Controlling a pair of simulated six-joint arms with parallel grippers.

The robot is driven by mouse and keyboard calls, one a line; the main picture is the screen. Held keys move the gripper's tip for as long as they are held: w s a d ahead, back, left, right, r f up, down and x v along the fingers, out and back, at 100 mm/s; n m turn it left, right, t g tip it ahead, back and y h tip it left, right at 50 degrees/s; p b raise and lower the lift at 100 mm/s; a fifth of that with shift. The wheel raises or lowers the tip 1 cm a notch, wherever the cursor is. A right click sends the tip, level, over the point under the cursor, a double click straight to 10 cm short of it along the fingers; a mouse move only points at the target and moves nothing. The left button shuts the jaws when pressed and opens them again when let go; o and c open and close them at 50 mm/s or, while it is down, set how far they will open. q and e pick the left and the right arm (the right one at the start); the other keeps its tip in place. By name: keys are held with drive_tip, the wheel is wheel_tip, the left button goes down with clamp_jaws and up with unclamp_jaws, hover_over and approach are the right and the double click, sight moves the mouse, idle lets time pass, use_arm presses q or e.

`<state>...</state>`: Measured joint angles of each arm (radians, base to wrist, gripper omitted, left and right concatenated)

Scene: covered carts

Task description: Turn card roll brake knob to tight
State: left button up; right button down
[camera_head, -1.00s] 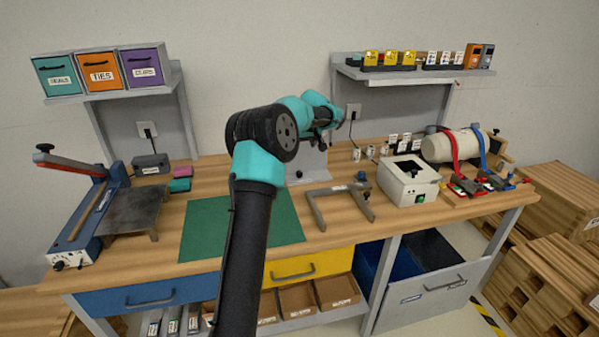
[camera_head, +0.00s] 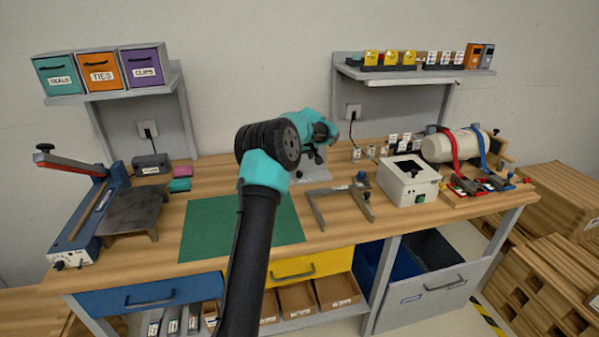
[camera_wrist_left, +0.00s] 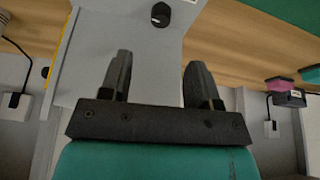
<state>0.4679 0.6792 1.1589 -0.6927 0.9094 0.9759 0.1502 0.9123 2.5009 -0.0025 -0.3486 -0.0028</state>
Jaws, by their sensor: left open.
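In the left wrist view a round black knob (camera_wrist_left: 161,14) with a white mark sits on a grey panel (camera_wrist_left: 150,55). I take it for the brake knob; its scale, if any, is not readable. My left gripper (camera_wrist_left: 157,68) is open, its two fingers spread over the panel with nothing between them. The knob lies beyond the fingertips, apart from them. In the head view the grey stand (camera_head: 322,174) is largely hidden behind my left arm, and the fingers are small there. My right gripper is not in view.
On the bench, a grey bracket (camera_head: 318,206) and a white box (camera_head: 403,190) stand right of the stand. A green mat (camera_head: 205,228) lies left of the arm.

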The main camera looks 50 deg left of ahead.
sight(299, 171)
use_arm(q)
drive_tip(key=x, duration=1)
drive_tip(key=c, duration=0.9)
